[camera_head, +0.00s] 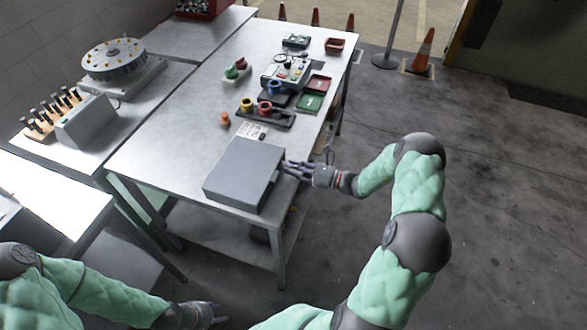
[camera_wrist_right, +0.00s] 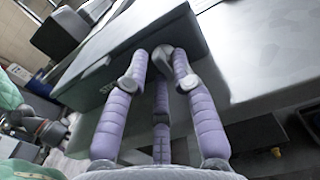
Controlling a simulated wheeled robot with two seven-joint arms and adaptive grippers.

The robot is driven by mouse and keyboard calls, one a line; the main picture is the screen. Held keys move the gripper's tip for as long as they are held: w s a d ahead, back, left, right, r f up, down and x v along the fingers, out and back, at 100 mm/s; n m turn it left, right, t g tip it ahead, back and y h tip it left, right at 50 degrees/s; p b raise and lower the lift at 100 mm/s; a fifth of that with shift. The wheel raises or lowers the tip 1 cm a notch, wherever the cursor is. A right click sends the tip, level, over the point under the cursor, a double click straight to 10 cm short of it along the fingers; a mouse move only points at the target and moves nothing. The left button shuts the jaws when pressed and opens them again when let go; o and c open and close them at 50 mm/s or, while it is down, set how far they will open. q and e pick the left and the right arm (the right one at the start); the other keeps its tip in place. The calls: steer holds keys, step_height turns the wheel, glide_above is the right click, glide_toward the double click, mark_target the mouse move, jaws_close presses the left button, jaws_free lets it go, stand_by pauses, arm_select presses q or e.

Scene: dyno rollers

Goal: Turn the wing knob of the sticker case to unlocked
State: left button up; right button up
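The sticker case is a grey box (camera_head: 243,172) on the near right corner of the long metal table. It also shows in the right wrist view (camera_wrist_right: 122,48), with dark lettering on its front. Its wing knob (camera_wrist_right: 163,58) is a small grey piece on that front, partly covered by fingertips. My right gripper (camera_head: 289,167) is at the case's right side. In the wrist view its three purple fingers (camera_wrist_right: 160,62) converge around the knob and appear closed on it. The knob's exact angle is hard to tell. My left gripper (camera_head: 212,314) hangs low at the bottom, away from the table, apparently empty.
Behind the case are a black tray with coloured rings (camera_head: 267,116), a control box (camera_head: 287,72), and red (camera_head: 319,83) and green (camera_head: 310,102) trays. A round dial device (camera_head: 114,58) stands on the left table.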

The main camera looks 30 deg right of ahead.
jaws_close()
steer(key=m+p, duration=0.2)
steer(key=shift+r+m+p, duration=0.2)
steer(key=shift+m+p, duration=0.15)
steer(key=shift+m, duration=0.05)
steer(key=m+p, duration=0.3)
steer(key=m, duration=0.1)
steer(key=shift+w+d, duration=0.1)
steer(key=m+p, duration=0.2)
steer(key=m, duration=0.4)
steer(key=shift+w+d, duration=0.1)
steer(key=m+p, duration=0.1)
steer(key=m, duration=0.3)
steer(key=shift+d+f+m+p, duration=0.1)
steer(key=shift+f+m+p, duration=0.05)
steer(key=shift+m+p, duration=0.25)
steer(key=shift+m, duration=0.3)
